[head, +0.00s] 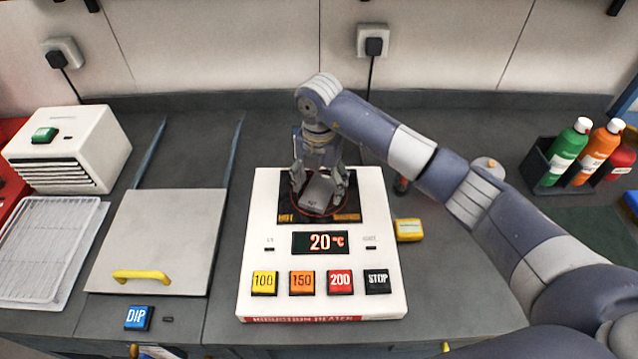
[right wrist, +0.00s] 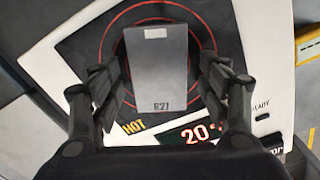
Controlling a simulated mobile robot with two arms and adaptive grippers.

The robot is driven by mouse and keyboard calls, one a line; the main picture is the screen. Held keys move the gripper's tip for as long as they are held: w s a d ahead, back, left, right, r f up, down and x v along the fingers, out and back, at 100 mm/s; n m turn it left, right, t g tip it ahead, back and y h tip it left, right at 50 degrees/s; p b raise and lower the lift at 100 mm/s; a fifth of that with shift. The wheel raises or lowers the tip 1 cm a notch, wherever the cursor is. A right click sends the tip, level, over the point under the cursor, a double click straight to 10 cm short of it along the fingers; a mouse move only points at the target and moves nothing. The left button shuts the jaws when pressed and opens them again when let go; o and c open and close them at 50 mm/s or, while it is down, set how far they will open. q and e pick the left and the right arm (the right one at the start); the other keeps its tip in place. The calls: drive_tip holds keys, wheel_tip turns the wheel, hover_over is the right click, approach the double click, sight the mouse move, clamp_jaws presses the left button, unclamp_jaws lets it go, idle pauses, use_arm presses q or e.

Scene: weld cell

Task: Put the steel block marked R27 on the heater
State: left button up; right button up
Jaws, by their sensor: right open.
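The steel block (right wrist: 157,72) is a grey plate marked R27. It rests on the black hot plate of the white induction heater (head: 252,235), inside the red ring. In the head view the block (head: 318,193) is partly covered by my right gripper (head: 320,190). The right gripper is open, with its fingers down on both sides of the block. In the right wrist view there are gaps between the block and the fingers (right wrist: 160,92). The heater display (head: 320,242) reads 20 °C. My left gripper is not in view.
The heater's front has buttons 100, 150, 200 and STOP (head: 377,281). A flat lid with a yellow handle (head: 141,276) and a blue DIP button (head: 138,318) are at left. A yellow block (head: 409,230) lies right of the heater. Bottles (head: 564,151) stand at far right.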

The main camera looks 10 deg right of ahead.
sight(319, 190)
wheel_tip(319, 190, up, 12)
drive_tip(key=b, duration=0.3)
idle(0.4)
